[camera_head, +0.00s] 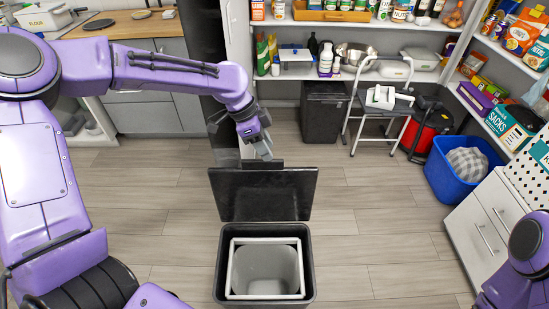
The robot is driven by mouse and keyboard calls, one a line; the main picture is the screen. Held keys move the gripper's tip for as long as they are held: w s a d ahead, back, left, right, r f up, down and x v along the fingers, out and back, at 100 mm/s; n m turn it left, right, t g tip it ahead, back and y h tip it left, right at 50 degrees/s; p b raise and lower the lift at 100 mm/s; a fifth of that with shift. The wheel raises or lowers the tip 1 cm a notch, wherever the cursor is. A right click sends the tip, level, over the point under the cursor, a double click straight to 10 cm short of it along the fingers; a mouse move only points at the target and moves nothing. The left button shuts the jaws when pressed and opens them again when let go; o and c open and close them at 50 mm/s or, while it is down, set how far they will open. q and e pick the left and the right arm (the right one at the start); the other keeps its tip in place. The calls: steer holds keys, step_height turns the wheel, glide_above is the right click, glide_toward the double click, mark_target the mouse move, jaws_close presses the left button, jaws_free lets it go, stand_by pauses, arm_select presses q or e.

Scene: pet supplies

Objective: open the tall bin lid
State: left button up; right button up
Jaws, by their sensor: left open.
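The tall bin (308,262) is dark grey and stands on the floor at the bottom centre, with a light grey liner (265,270) inside its open mouth. Its black lid (262,196) is raised at the far side of the bin, standing up behind the opening. My left gripper (263,152) is open, just above and behind the top edge of the lid, pointing down. Whether a finger touches the lid is hard to tell. My right gripper is out of the picture; only part of my right arm shows at the bottom right.
Behind are a dark bin (324,112), a folding step stool (383,103) and a red-and-black item (426,126). A blue tub (459,182) with a grey cloth and a white drawer unit (483,227) stand at the right. Shelves line the back. Wooden floor around the tall bin is clear.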

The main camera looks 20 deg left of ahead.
mark_target(274, 160)
arm_select(q)
steer(key=x, duration=0.5)
steer(key=shift+w+f, duration=0.1)
steer(key=shift+w, duration=0.05)
steer(key=shift+d+f, duration=0.2)
steer(key=shift+f, duration=0.1)
jaws_close()
